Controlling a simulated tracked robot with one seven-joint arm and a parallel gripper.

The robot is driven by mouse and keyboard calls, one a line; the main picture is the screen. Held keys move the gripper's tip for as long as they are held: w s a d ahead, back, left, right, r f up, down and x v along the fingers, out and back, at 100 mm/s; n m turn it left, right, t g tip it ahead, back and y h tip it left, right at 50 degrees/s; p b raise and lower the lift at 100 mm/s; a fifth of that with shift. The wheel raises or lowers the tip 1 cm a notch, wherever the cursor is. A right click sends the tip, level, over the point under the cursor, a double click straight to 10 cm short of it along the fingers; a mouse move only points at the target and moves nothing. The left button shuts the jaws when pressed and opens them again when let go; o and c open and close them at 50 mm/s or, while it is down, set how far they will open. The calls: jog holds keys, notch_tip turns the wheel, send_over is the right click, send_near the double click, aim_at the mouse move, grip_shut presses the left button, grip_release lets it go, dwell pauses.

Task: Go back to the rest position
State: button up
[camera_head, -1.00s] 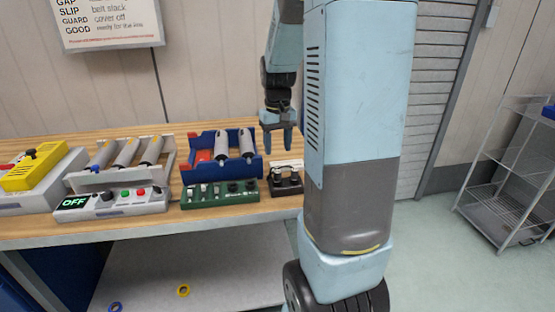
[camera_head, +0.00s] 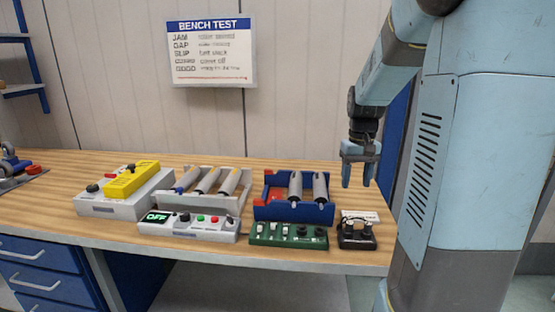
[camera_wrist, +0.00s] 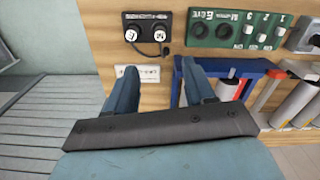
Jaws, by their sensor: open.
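My gripper (camera_head: 358,181) hangs fingers-down above the right end of the wooden bench (camera_head: 75,199), to the right of the blue roller unit (camera_head: 318,208) and above the small black device (camera_head: 356,234). Its two blue fingers are apart with nothing between them. In the wrist view my gripper (camera_wrist: 162,88) shows its fingers spread over the bench, with a white label card (camera_wrist: 143,74) beyond the left fingertip and the blue roller unit (camera_wrist: 228,90) beside the right finger.
The green switch box (camera_head: 288,235), the control box with an OFF display (camera_head: 188,227), the grey roller unit (camera_head: 217,197) and the yellow-topped box (camera_head: 130,183) stand along the bench. A sign (camera_head: 211,52) hangs on the wall. Free air surrounds my gripper.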

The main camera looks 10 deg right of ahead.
jog(key=s+a+r+n+t, duration=0.1)
jog(key=s+a+r+t, duration=0.1)
jog(key=s+a+r, duration=0.2)
jog(key=s+a+r+t, duration=0.3)
jog(key=s+a, duration=0.7)
jog(key=s, duration=0.4)
jog(key=shift+a+r+n+t, duration=0.3)
jog(key=shift+a+r+n, duration=0.1)
jog(key=shift+r, duration=0.4)
jog(key=shift+s, duration=0.1)
dwell(0.4)
